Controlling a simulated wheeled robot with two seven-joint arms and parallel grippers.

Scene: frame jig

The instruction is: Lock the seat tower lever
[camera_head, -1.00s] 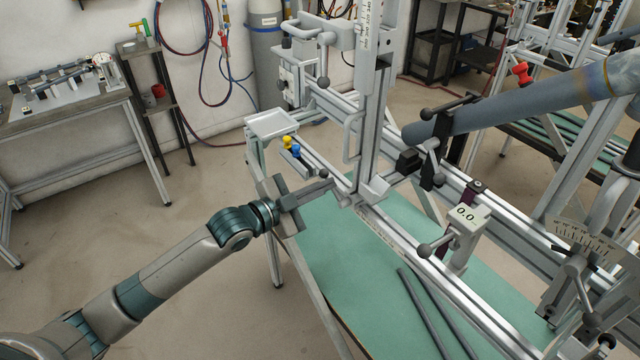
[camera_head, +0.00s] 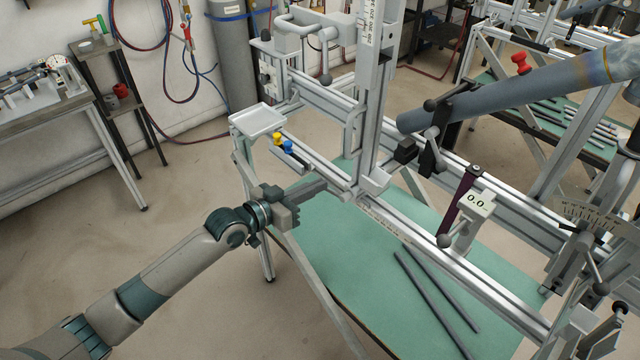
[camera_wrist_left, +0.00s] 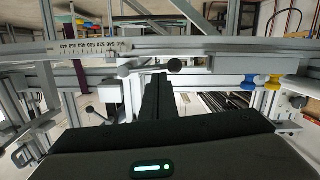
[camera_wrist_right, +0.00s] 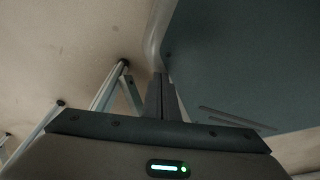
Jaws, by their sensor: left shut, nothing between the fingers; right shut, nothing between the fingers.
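The seat tower (camera_head: 372,110) is the upright silver column with a scale, standing on the long rail. My left gripper (camera_head: 325,185) is shut and empty, pointing right at the tower's foot (camera_head: 375,181). In the left wrist view my shut fingertips (camera_wrist_left: 160,77) are just below a short bar with a dark round knob (camera_wrist_left: 175,65).
A small tray (camera_head: 257,120) and yellow and blue knobs (camera_head: 283,142) are at the rail's left end. A thick grey tube (camera_head: 500,98) crosses at right. Dark rods (camera_head: 435,300) lie on the green surface.

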